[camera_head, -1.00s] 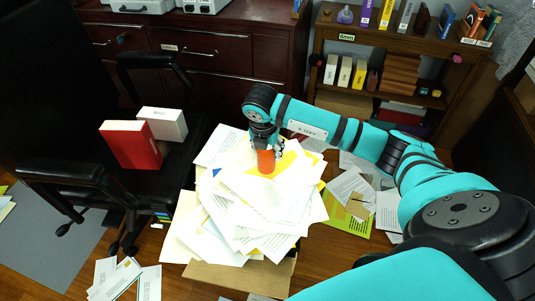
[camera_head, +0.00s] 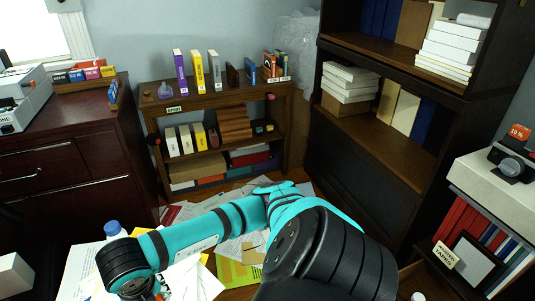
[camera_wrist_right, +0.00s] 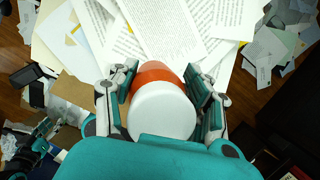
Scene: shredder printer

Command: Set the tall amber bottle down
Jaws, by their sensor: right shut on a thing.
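The tall amber bottle (camera_wrist_right: 157,76) is orange with a wide white cap (camera_wrist_right: 161,111) in the right wrist view, seen from its cap end. My right gripper (camera_wrist_right: 164,92) is shut on it, with one finger on each side. White printed sheets lie beyond the bottle; I cannot tell whether its base touches them. In the head view my right arm hides most of the gripper, and only a sliver of orange shows at the bottom edge. My left gripper is not in the head view.
The heap of papers (camera_head: 80,268) is partly cut off at the lower left. A blue-capped bottle (camera_head: 113,230) stands there beside my arm. A low bookshelf (camera_head: 214,101) is at the back, a tall dark cabinet (camera_head: 356,151) at right and a dark drawer cabinet (camera_head: 62,160) at left.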

